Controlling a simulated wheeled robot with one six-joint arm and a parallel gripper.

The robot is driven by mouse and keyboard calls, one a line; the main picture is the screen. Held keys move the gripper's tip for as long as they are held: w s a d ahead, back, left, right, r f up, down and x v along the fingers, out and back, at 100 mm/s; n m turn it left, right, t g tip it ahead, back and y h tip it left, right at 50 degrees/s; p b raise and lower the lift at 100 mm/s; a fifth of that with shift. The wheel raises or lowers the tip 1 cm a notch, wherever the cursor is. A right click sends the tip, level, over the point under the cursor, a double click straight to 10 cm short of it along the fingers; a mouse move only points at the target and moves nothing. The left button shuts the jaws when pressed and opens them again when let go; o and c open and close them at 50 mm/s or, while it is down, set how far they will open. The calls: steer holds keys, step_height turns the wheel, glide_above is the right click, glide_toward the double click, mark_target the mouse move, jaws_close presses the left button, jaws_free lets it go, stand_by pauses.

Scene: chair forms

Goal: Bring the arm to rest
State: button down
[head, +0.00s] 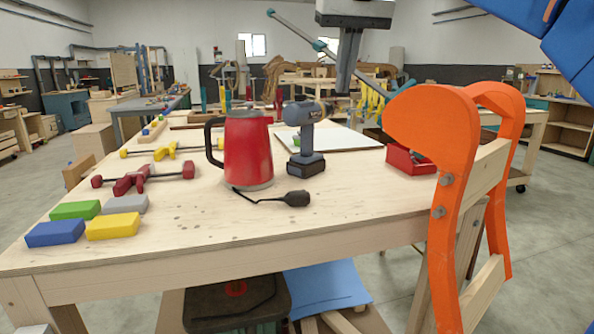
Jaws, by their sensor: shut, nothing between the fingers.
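My gripper (344,84) hangs from the top of the head view, pointing down with its dark fingers together and nothing between them. It shows above and behind the cordless drill (305,140) in the picture, apart from the workbench (200,240). Only the gripper and its pale mount show at the top edge; the rest of the arm beyond the frame is hidden.
An orange chair form (440,130) rises at the right.

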steer(key=s+d+f+m, duration=0.1)
steer(key=s+d+f, duration=0.45)
steer(key=f, duration=0.45)
steer(key=s+d+f, duration=0.5)
steer(key=d+f, duration=0.2)
steer(key=f, duration=0.2)
steer(key=s+d+f, duration=0.2)
steer(key=s+f, duration=0.2)
steer(key=f, duration=0.4)
steer(key=s+d+f, duration=0.2)
steer(key=s+f, duration=0.3)
steer(key=f, duration=0.4)
steer(key=s+d+f+m, duration=0.1)
steer(key=s+d+f, duration=0.2)
steer(key=s+f, duration=0.2)
step_height(320, 180, down, 4)
steer(key=shift+r+t+h, duration=0.1)
steer(key=shift+t+h, duration=0.2)
steer(key=shift+t, duration=0.1)
